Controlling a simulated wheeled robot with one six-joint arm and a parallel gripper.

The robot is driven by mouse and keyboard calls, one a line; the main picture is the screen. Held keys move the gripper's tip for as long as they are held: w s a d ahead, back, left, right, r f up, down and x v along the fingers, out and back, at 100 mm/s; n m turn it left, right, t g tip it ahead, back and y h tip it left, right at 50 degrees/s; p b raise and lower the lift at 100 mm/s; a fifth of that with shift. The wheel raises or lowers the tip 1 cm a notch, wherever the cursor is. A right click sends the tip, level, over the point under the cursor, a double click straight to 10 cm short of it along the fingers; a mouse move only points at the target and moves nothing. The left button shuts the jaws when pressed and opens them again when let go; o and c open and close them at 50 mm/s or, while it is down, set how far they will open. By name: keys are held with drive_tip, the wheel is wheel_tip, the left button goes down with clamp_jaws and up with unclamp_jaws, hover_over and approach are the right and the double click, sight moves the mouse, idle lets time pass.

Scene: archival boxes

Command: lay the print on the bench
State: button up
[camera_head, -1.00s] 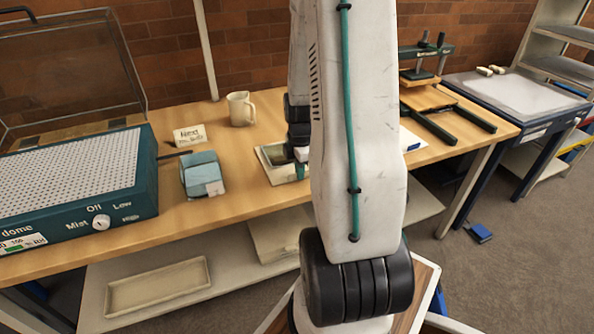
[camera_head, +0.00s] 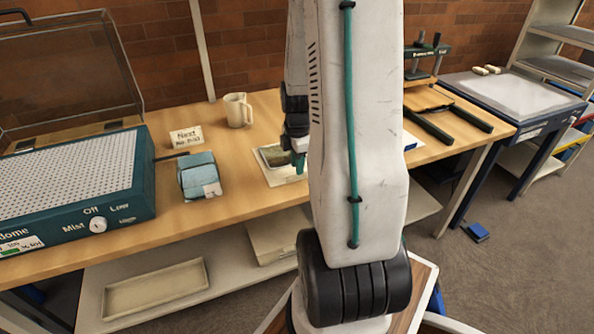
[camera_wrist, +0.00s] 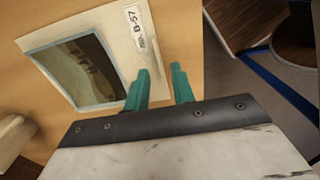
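The print (camera_wrist: 85,70), a dark picture in a pale mount with a "B-57" label, lies flat on the bench (camera_wrist: 183,40) in the wrist view. In the head view the print (camera_head: 272,158) is partly hidden by my arm. In the head view my gripper (camera_head: 299,163) is over the print's right side, partly hidden.
A cream mug (camera_head: 238,110), a "Next" card (camera_head: 187,136) and a blue-grey block (camera_head: 199,175) stand left of the print. A teal perforated box with a raised clear lid (camera_head: 75,190) fills the bench's left end. A press (camera_head: 425,60) stands at the right.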

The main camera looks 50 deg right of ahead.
wheel_tip(320, 180, up, 9)
drive_tip(key=a+r+m, duration=0.2)
drive_tip(key=a+r, duration=0.3)
drive_tip(key=a, duration=0.3)
drive_tip(key=a+r+m, duration=0.3)
drive_tip(key=a+r, duration=0.1)
drive_tip(key=a, duration=0.4)
drive_tip(key=s+a+r+m, duration=0.2)
drive_tip(key=s+a+m, duration=0.1)
drive_tip(key=s+a, duration=0.3)
drive_tip(key=s+a+r+m+t, duration=0.1)
drive_tip(key=s+a+r+m, duration=0.1)
drive_tip(key=s+a, duration=0.4)
drive_tip(key=shift+a+r+m, duration=0.4)
drive_tip(key=shift+a+m, duration=0.5)
drive_tip(key=shift+a, duration=0.1)
drive_tip(key=shift+c, duration=0.4)
